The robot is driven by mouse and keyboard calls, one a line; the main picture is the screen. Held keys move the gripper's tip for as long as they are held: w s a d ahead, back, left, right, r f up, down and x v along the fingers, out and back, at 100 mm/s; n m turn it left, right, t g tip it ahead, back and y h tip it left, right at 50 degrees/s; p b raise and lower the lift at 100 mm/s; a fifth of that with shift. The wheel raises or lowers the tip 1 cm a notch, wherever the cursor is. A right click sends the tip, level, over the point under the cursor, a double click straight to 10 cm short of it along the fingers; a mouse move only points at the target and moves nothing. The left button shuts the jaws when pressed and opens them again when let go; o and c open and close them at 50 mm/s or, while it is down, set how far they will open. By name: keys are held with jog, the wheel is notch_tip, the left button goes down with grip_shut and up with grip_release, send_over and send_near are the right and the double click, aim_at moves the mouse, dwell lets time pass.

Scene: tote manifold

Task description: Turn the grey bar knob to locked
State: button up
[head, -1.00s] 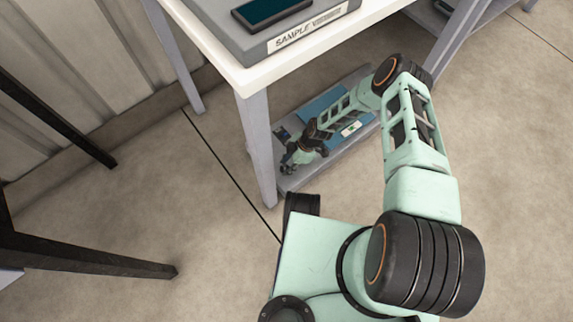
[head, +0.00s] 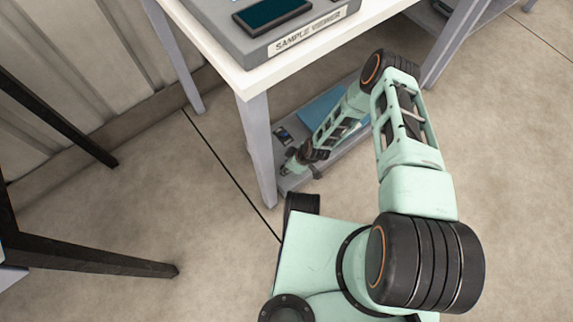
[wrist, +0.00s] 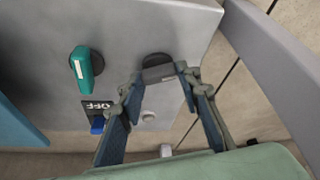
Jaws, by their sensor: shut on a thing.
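The grey bar knob (wrist: 159,74) sits on a dark round base near the edge of a grey panel (wrist: 150,20) in the wrist view. My gripper (wrist: 160,76) has a fingertip on either side of the bar and is shut on it. The bar lies roughly crosswise in the picture; I cannot read any position mark beside it. In the head view my gripper (head: 291,166) is low, at the near left end of the unit under the table, and it hides the knob there.

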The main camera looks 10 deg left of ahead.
jog(key=shift+s+m+t+h+p, duration=0.15)
jog(key=shift+m+t, duration=0.25)
jog(key=shift+m, duration=0.75)
jog(key=shift+w+m+t+h+p, duration=0.1)
jog(key=shift+m+t+h+p, duration=0.25)
jog(key=shift+m, duration=0.8)
jog(key=o, duration=1.2)
jog(key=shift+c, duration=0.2)
